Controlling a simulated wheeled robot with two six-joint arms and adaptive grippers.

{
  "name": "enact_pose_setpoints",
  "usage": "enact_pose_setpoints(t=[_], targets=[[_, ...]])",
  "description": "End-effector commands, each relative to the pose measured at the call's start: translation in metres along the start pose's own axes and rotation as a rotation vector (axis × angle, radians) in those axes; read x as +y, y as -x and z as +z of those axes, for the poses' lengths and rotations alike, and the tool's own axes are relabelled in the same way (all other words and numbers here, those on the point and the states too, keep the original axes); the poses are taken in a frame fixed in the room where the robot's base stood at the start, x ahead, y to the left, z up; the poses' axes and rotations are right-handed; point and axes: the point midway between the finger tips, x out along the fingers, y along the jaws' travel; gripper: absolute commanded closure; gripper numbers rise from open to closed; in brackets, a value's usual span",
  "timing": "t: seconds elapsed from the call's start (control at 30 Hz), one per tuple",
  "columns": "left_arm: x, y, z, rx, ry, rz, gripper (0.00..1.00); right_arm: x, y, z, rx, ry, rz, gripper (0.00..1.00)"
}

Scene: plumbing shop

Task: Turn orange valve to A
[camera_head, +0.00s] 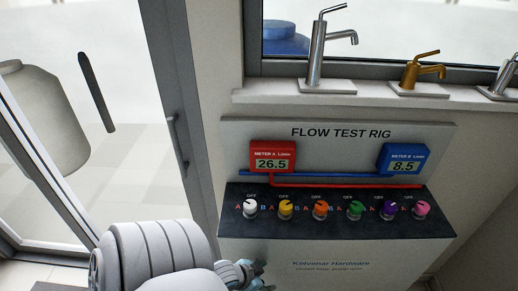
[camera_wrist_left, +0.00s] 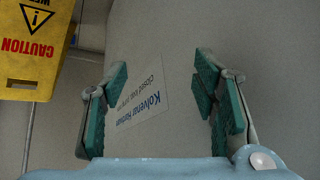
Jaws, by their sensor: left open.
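The orange valve (camera_head: 320,211) is the third knob from the left on the dark panel of the flow test rig. OFF is printed above it and a red A to its left. Its exact pointer direction is too small to tell. My left gripper (camera_head: 258,272) is low in front of the rig's pale front, below and left of the orange valve, apart from it. In the left wrist view my left gripper (camera_wrist_left: 157,108) is open and empty, facing the front with the Kolvenar Hardware label. My right gripper is in neither view.
White (camera_head: 250,209), yellow (camera_head: 286,209), green (camera_head: 354,211), purple (camera_head: 388,209) and pink (camera_head: 421,209) valves stand close beside it. Red meter A (camera_head: 272,157) reads 26.5; blue meter B (camera_head: 402,159) reads 8.5. A yellow caution sign (camera_wrist_left: 33,48) shows in the left wrist view.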

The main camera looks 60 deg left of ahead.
Motion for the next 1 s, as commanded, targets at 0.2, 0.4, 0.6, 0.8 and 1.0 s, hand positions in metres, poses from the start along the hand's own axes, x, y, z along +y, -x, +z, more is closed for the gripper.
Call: enact_pose_setpoints(t=[0.2, 0.4, 0.6, 0.8, 1.0], targets=[[-0.001, -0.021, 0.029, -0.038, 0.015, -0.02, 0.46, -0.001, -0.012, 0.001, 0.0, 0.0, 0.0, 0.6], [-0.002, -0.022, 0.032, -0.043, 0.017, -0.023, 0.46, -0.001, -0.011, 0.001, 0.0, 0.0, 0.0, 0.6], [-0.002, -0.021, 0.032, -0.042, 0.017, -0.023, 0.46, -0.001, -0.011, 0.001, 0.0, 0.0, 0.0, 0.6], [-0.002, -0.021, 0.032, -0.042, 0.017, -0.023, 0.46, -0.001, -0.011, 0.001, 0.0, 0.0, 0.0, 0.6], [0.0, -0.035, 0.067, -0.103, 0.038, -0.045, 0.46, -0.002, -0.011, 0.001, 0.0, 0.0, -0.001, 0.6]])
